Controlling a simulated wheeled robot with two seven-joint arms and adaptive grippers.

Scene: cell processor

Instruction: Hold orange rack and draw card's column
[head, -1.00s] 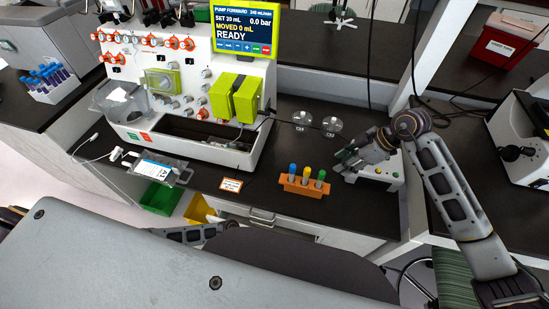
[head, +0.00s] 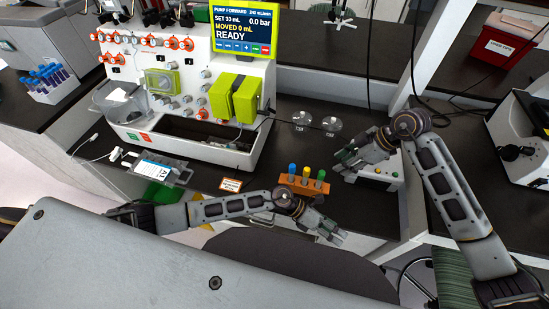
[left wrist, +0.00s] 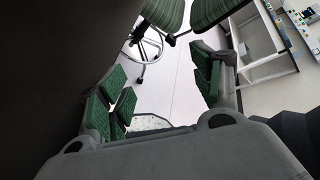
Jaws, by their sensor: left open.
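The orange rack (head: 322,188) stands on the black bench near its front edge. It holds a blue-capped tube (head: 292,172), a yellow-capped tube (head: 306,175) and a green-capped tube (head: 321,179). A small orange-bordered card (head: 230,185) lies on the bench left of the rack; its print is too small to read. My left gripper (head: 332,232) is in front of and below the rack, apart from it. In the left wrist view its green-padded fingers (left wrist: 160,95) are spread, with nothing between them. My right gripper (head: 350,162) is beside the small white button box, right of the rack; its opening is unclear.
The white button box (head: 378,175) sits right of the rack. The pump machine (head: 185,145) with its screen (head: 240,30) stands behind, on the left. A white device (head: 158,168) lies at the bench's left front. Two clear round discs (head: 302,118) lie behind the rack.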

